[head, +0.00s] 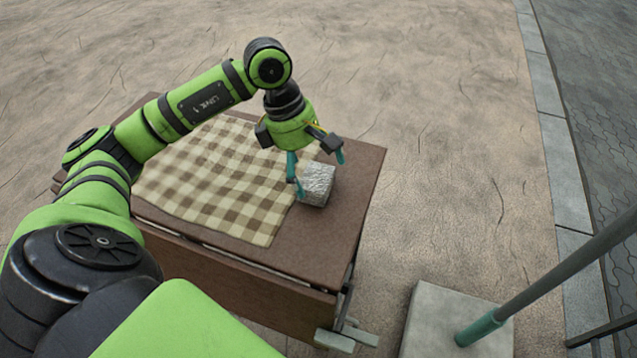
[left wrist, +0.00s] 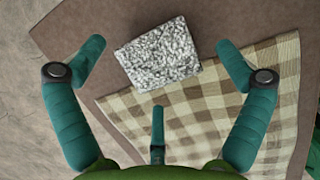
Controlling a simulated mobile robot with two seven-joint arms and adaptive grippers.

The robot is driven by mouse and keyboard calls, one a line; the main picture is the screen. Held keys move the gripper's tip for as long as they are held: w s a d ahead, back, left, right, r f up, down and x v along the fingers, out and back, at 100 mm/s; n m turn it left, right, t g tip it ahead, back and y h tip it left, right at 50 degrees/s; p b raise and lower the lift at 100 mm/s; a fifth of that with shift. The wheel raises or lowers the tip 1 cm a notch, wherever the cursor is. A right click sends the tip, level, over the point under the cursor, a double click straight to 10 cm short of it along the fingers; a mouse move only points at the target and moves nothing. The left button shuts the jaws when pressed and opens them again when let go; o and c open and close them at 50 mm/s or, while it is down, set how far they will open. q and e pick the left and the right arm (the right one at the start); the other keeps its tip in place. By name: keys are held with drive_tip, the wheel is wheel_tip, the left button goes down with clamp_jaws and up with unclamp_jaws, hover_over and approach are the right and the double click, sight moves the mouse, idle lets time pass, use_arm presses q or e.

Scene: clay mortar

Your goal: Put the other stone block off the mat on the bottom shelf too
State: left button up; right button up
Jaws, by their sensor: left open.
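A grey speckled stone block (head: 317,184) sits on the brown table top (head: 345,215), right at the right edge of the checkered mat (head: 222,175). In the left wrist view the stone block (left wrist: 158,54) lies ahead of the fingers, mostly on bare table, with its lower edge close to the mat (left wrist: 190,115); I cannot tell if they touch. My left gripper (head: 316,172) is open and empty, above the block. Its teal fingers (left wrist: 163,62) stand apart to either side of the block in the wrist view. My right gripper is not in view. No bottom shelf is clearly visible.
A pale stone slab (head: 430,310) with a slanted pole (head: 560,275) stands at the lower right, near the table. A small pale block (head: 335,341) shows low by the table's front right corner. Open ground lies beyond the table.

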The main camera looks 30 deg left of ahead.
use_arm(q)
drive_tip(key=shift+x, duration=1.45)
drive_tip(key=shift+d+r, duration=0.1)
drive_tip(key=shift+d, duration=0.05)
drive_tip(key=c, duration=1.7)
